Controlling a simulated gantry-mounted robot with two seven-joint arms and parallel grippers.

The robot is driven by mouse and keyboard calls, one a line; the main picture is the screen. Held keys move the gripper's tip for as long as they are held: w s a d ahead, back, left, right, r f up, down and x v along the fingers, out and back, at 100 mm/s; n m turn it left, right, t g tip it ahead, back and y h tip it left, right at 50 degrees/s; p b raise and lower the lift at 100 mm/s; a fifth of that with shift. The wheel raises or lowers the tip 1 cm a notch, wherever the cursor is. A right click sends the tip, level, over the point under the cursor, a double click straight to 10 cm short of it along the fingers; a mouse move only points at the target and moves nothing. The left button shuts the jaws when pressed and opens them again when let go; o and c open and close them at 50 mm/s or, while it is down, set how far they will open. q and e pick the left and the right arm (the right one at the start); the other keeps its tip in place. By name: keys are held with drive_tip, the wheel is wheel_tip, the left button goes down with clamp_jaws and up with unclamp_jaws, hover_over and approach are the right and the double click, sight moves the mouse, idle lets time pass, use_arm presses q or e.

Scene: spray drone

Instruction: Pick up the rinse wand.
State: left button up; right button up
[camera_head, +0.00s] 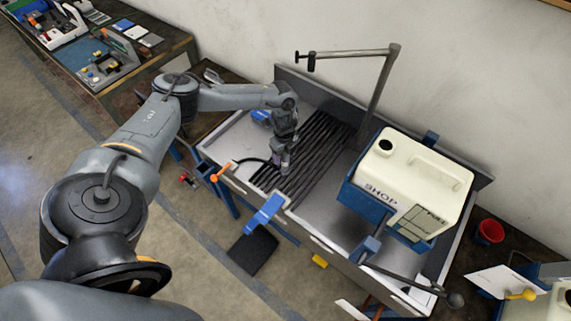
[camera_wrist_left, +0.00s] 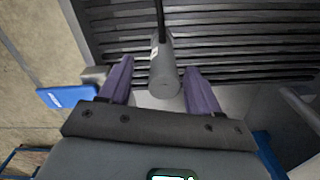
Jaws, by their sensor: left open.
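My left gripper (camera_head: 284,166) points down over the dark slatted rack in the sink. In the left wrist view, its two purple fingers (camera_wrist_left: 158,77) are apart. A grey cylinder with a thin black rod, which looks like the rinse wand (camera_wrist_left: 164,76), shows in the gap between the fingers, with no clear contact on either side. A black line like a hose runs from near the gripper to an orange-ended piece (camera_head: 220,173) at the sink's front-left edge. In the head view the gripper hides most of the wand. My right gripper is not in view.
The metal sink (camera_head: 222,140) has a slatted rack (camera_head: 320,140) and a tall bent pipe (camera_head: 378,90) at its back. A large white tank (camera_head: 415,180) stands at the right. A blue bracket (camera_head: 265,212) sits on the front edge. A red cup (camera_head: 490,231) stands at far right.

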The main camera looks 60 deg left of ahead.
sight(285, 164)
use_arm(q)
drive_tip(key=shift+w+f, duration=0.2)
drive_tip(key=shift+f, duration=1.95)
drive_tip(key=shift+c, duration=0.4)
clamp_jaws()
drive_tip(key=shift+r, duration=0.2)
